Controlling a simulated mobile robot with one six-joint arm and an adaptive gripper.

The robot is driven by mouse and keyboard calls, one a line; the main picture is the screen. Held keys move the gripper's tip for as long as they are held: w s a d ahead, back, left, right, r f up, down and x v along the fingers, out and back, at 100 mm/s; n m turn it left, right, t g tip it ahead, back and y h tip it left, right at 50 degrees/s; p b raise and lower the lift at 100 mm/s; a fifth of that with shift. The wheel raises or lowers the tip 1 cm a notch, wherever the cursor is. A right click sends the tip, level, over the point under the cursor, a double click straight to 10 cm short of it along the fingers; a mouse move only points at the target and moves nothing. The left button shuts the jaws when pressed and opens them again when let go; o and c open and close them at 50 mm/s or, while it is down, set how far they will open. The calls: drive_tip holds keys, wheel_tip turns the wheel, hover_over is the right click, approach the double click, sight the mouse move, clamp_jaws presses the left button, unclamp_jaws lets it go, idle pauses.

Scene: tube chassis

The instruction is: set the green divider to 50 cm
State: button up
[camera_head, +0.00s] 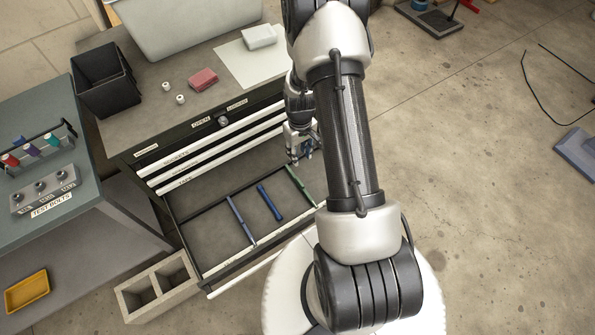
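The green divider (299,185) stands in the open drawer (206,229), at the right end, slanting from upper left to lower right. A blue divider (270,202) is to its left. A grey-blue divider (241,220) is further left. A pale strip (239,259) runs along the drawer's front edge; any marks on it are too small to read. My gripper (302,160) points down near the back right of the drawer, just above the green divider's far end in the picture. It looks apart from the divider, but its finger opening is too small to judge.
My arm covers the drawer's right side. A bench (95,190) and a concrete block (160,289) stand left.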

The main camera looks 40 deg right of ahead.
sight(300, 181)
wheel_tip(300, 181, down, 18)
drive_tip(key=b, duration=0.4)
drive_tip(key=shift+s+d+f, duration=0.1)
drive_tip(key=shift+c, duration=0.6)
clamp_jaws()
